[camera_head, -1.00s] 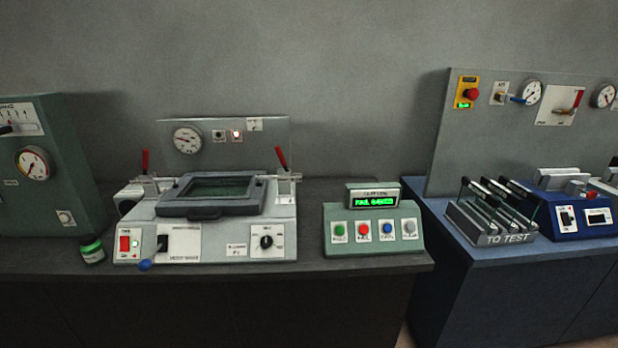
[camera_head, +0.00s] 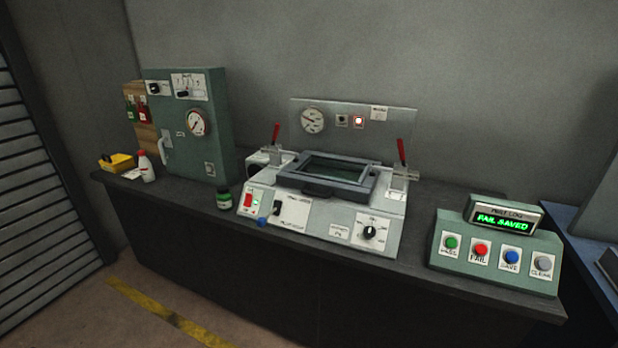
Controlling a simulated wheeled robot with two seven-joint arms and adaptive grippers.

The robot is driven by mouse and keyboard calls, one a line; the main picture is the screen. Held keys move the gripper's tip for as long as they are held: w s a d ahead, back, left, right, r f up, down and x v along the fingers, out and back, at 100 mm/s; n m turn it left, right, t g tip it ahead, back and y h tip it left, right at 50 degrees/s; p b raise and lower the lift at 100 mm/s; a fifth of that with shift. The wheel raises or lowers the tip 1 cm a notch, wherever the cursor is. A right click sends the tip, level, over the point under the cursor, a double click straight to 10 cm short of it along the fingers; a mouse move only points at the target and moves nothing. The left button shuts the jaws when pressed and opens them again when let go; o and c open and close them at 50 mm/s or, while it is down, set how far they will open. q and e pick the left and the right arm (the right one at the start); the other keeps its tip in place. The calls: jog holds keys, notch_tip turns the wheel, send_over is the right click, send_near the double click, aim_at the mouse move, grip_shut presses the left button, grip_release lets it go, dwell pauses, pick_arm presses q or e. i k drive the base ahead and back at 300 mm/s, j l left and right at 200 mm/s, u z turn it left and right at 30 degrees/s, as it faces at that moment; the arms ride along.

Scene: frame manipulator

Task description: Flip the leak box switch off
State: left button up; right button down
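No label that I can read names the leak box. A light grey machine (camera_head: 355,232) with a framed window lid (camera_head: 330,168) stands on the dark bench. I cannot tell the rocker's position. A red lamp (camera_head: 358,120) glows on the panel behind. Neither of my grippers is in view.
A green console (camera_head: 500,268) with several coloured buttons shows "FAIL SAVED" on the right. Open floor with a yellow stripe (camera_head: 165,315) lies in front.

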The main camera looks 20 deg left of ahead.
aim_at(248, 200)
jog(key=u, duration=1.25)
